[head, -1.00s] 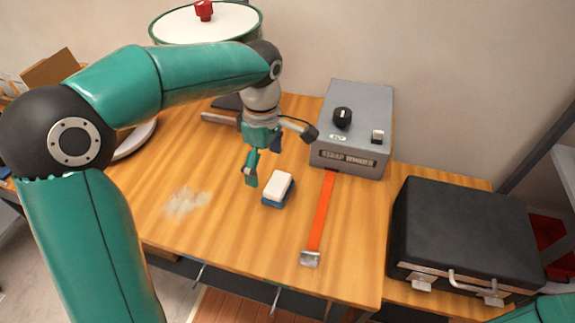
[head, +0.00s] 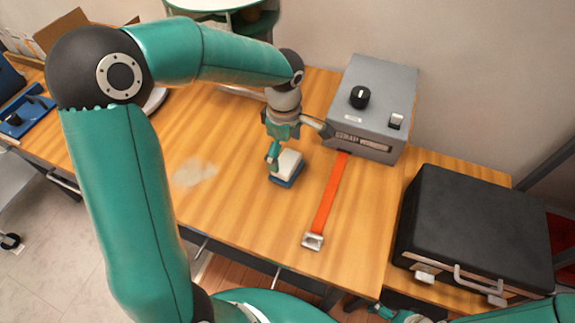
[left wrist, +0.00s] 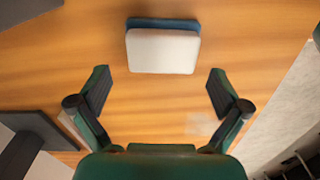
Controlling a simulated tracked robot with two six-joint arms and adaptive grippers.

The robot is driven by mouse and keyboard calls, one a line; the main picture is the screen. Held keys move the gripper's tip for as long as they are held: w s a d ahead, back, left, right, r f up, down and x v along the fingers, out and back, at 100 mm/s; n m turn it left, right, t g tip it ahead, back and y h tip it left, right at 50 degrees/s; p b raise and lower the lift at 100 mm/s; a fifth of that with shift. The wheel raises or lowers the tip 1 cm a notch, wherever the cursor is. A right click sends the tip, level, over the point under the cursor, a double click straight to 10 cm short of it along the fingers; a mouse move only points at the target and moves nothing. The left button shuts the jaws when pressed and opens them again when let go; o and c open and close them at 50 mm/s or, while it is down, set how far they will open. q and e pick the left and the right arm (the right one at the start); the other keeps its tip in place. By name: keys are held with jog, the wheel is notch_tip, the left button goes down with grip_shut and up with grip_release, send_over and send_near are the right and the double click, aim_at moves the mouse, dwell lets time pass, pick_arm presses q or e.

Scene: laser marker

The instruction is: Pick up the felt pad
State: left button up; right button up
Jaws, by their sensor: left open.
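The felt pad (head: 290,164) is a small block, white on top and blue below. It lies on the wooden table, left of the orange strap. It also shows in the left wrist view (left wrist: 163,52), at the top middle. My left gripper (head: 280,153) is over the table at the pad's left and back side in the head view. In the left wrist view my left gripper (left wrist: 158,75) has its fingers spread wide and empty, with the pad ahead between their lines. Part of what looks like my right gripper (head: 395,313) shows at the bottom edge; its fingers are unclear.
A grey box with a knob (head: 372,105) stands behind the orange strap (head: 327,205), which ends in a metal buckle (head: 313,241). A black case (head: 475,225) lies at the right. A pale dusty patch (head: 195,172) marks the table left of the pad, where there is free room.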

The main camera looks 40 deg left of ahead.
aim_at(285, 160)
pick_arm(q)
jog(key=shift+s+f+p, duration=0.1)
jog(key=shift+f+p, duration=0.5)
jog(key=shift+f, duration=2.15)
jog(key=c, duration=0.8)
jog(key=shift+r, duration=0.1)
notch_tip(285, 160, up, 20)
